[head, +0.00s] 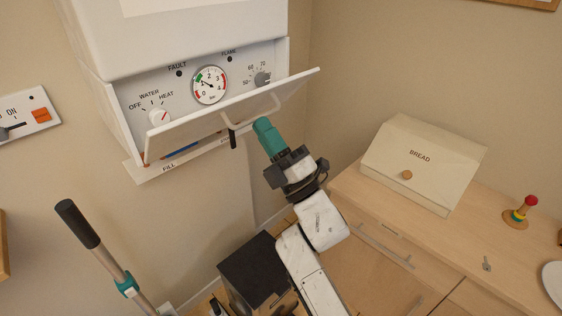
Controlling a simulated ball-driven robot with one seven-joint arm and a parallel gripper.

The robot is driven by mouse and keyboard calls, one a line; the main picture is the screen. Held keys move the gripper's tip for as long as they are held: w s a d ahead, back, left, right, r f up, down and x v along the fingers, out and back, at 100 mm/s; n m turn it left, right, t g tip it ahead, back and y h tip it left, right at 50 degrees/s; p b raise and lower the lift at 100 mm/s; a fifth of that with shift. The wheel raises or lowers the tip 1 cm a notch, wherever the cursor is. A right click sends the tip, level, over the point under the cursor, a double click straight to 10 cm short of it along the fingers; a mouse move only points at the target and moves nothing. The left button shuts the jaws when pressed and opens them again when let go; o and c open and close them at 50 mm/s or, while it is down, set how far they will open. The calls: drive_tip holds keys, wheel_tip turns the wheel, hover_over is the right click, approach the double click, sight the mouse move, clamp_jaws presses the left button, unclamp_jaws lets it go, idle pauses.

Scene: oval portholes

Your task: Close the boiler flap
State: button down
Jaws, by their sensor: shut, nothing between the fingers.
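The white boiler (190,45) hangs on the wall at the upper left in the head view. Its flap (222,113) is hinged down and stands open, tilted outward below the control panel. The panel behind it shows a pressure gauge (209,85) and two knobs. My gripper (262,124) has a teal end and is just below the flap's right part, close to the handle. It is shut with nothing in it. I cannot tell whether it touches the flap.
A cream bread box (423,163) stands on the wooden counter (455,225) at the right, with a small toy (520,212) and a key (487,263) near it. A dark box (262,268) stands below. A black-handled pole (100,250) rises at the lower left.

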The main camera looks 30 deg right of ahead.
sight(251, 97)
drive_tip(key=b+x, duration=0.1)
drive_tip(key=x, duration=0.2)
drive_tip(key=r+b+x, duration=0.1)
drive_tip(key=x, duration=0.2)
drive_tip(key=s+b+x, duration=0.1)
drive_tip(key=x, duration=0.2)
drive_tip(key=shift+s+d+r, duration=0.1)
drive_tip(key=shift+d+r, duration=0.1)
drive_tip(key=shift+r, duration=0.1)
drive_tip(key=shift+b+x, duration=0.5)
drive_tip(key=shift+x, duration=0.5)
drive_tip(key=shift+f, duration=0.2)
